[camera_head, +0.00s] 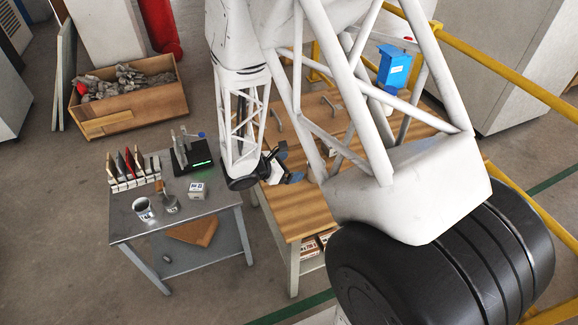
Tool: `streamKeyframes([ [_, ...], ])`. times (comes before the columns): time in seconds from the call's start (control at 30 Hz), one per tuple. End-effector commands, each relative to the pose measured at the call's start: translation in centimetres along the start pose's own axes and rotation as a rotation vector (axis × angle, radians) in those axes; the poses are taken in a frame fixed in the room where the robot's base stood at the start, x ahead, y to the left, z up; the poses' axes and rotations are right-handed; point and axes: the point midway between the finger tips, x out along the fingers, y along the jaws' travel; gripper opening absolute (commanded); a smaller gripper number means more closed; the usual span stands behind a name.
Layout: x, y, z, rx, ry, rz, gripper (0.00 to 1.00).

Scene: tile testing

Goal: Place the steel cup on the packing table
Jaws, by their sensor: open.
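A steel cup (143,209) with a pale label stands upright at the front left of a small grey metal table (222,199). To its right is a larger wood-topped table (287,226); I cannot tell from labels which one is the packing table. My gripper (287,163) is open, with dark fingers, above the left edge of the wooden table. It is to the right of the cup and well apart from it. I see nothing between the fingers. My arm hides much of the wooden table.
The grey table also holds a trowel-like tool (168,199), a small white box (197,190), a rack of tiles (130,170) and a black device (193,155) with a green light. A blue box (394,66) stands behind my arm. Yellow rails (500,82) run at right.

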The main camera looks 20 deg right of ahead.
Motion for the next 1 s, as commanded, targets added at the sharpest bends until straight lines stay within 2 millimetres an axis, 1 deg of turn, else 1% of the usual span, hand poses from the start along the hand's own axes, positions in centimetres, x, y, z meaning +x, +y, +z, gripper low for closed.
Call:
streamKeyframes([
  [0.17, -0.1, -0.1, 0.3, 0.013, 0.004, -0.006, 0.92],
  [0.27, -0.5, -0.3, 1.1, 0.042, 0.013, -0.02, 0.92],
  [0.37, -1.0, -0.9, 2.5, 0.094, 0.031, -0.047, 0.92],
  [0.57, -2.8, -2.9, 6.3, 0.261, 0.091, -0.134, 0.92],
  [0.6, -3.3, -3.4, 7.3, 0.302, 0.106, -0.154, 0.92],
  [0.8, -5.8, -6.2, 11.2, 0.507, 0.193, -0.256, 0.92],
  [1.0, -8.6, -9.1, 14.6, 0.713, 0.29, -0.354, 0.92],
])
